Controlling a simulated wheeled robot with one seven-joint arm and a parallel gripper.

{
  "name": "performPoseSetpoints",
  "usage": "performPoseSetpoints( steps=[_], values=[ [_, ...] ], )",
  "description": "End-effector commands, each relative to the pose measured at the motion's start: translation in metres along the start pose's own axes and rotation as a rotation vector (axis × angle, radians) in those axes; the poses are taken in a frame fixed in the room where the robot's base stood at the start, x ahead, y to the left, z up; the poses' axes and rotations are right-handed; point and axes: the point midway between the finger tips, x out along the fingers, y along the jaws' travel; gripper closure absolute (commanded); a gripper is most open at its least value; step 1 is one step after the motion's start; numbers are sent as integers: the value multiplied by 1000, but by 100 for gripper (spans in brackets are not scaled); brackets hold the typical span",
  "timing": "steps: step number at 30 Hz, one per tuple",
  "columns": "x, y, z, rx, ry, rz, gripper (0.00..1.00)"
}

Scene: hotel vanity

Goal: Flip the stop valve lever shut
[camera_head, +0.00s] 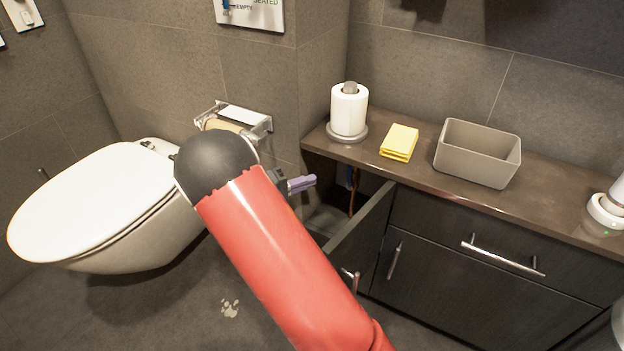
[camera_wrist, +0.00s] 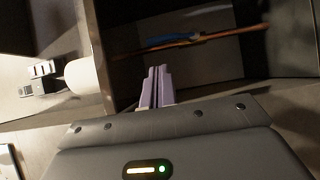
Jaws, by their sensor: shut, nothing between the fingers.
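The stop valve's blue lever (camera_wrist: 172,41) shows in the wrist view beside a thin copper pipe (camera_wrist: 235,33) inside the open cabinet. It looks to lie roughly along the pipe. In the head view only a bit of blue (camera_head: 350,177) and a short stretch of the copper pipe (camera_head: 353,196) show in the dark opening. My gripper (camera_head: 302,183) has pale purple fingers, pressed together and empty, just outside the cabinet opening to the left. In the wrist view the fingers (camera_wrist: 157,84) point toward the lever, apart from it. The valve body is not clear.
The open cabinet door (camera_head: 362,232) stands out right of my gripper. The toilet (camera_head: 110,215) is close on the left, with a paper holder (camera_head: 240,118) behind my arm. A paper roll stand (camera_head: 348,112), yellow cloth (camera_head: 399,142) and grey bin (camera_head: 477,153) stand on the counter above.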

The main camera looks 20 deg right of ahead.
Motion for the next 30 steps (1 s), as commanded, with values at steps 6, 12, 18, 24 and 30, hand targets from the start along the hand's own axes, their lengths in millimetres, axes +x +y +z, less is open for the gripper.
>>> performPoseSetpoints(
  steps=[6, 12, 18, 24, 30],
  values=[
    [43, 1, 1, -1, -5, 0, 100],
    [70, 0, 1, 0, -3, -1, 100],
    [80, 0, 0, 0, -2, -1, 100],
    [80, 0, 0, 0, -1, -1, 100],
    [78, 0, 0, 5, -1, -4, 100]
  ],
)
